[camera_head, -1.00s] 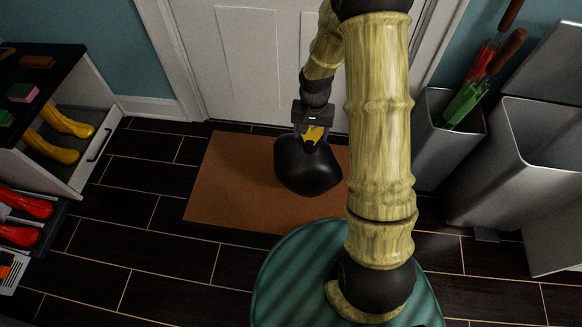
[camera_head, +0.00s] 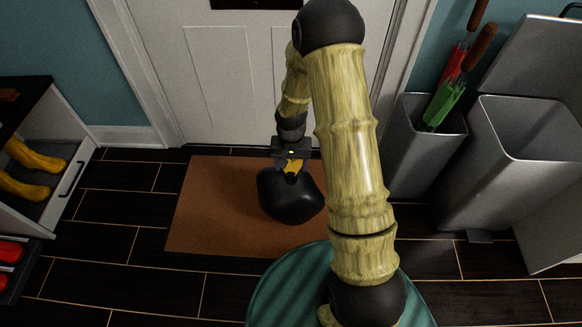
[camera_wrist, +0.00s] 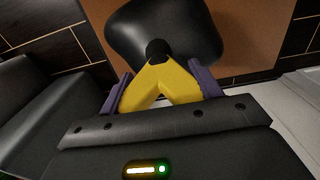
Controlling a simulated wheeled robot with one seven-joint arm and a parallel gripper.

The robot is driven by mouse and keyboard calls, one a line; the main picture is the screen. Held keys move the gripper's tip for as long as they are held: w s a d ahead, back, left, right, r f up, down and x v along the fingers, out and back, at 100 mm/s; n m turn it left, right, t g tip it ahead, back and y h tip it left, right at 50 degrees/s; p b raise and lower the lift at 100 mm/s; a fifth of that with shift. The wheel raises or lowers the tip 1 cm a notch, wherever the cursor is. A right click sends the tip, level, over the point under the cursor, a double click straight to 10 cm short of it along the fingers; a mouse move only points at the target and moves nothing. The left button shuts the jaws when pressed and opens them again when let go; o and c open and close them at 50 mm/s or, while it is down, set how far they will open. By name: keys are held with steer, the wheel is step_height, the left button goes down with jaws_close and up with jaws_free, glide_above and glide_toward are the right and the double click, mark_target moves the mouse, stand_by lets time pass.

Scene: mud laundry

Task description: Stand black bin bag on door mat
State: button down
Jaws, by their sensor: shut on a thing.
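The black bin bag (camera_head: 291,196) is a rounded, glossy dark bundle over the brown door mat (camera_head: 205,215), right of the mat's middle. It also shows in the wrist view (camera_wrist: 190,30). My gripper (camera_head: 291,168) is above it, with yellow fingers shut on the bag's gathered neck; the wrist view shows the fingertips meeting at the neck (camera_wrist: 157,50). The bag hangs upright below the fingers. I cannot tell whether its underside touches the mat. My arm hides part of the mat's right side.
A white door (camera_head: 235,85) stands behind the mat. At right are a grey holder (camera_head: 418,150) with red and green umbrellas and an open grey bin (camera_head: 500,185). At left is an open drawer (camera_head: 55,190) with yellow boots. Dark floor left of the mat is clear.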

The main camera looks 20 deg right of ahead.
steer(key=shift+w+f, duration=0.1)
steer(key=shift+f, duration=0.15)
steer(key=shift+c, duration=1.6)
jaws_free()
steer(key=shift+f, duration=0.1)
step_height(320, 180, up, 12)
steer(key=p, duration=0.6)
steer(key=shift+r+p, duration=0.2)
steer(key=shift+p, duration=0.1)
steer(key=s+r+n+t, duration=0.2)
steer(key=s+r+n, duration=0.1)
steer(key=s+r, duration=1)
steer(key=shift+s+r+n+t, duration=0.3)
steer(key=shift+s+r, duration=0.1)
steer(key=shift+s, duration=0.45)
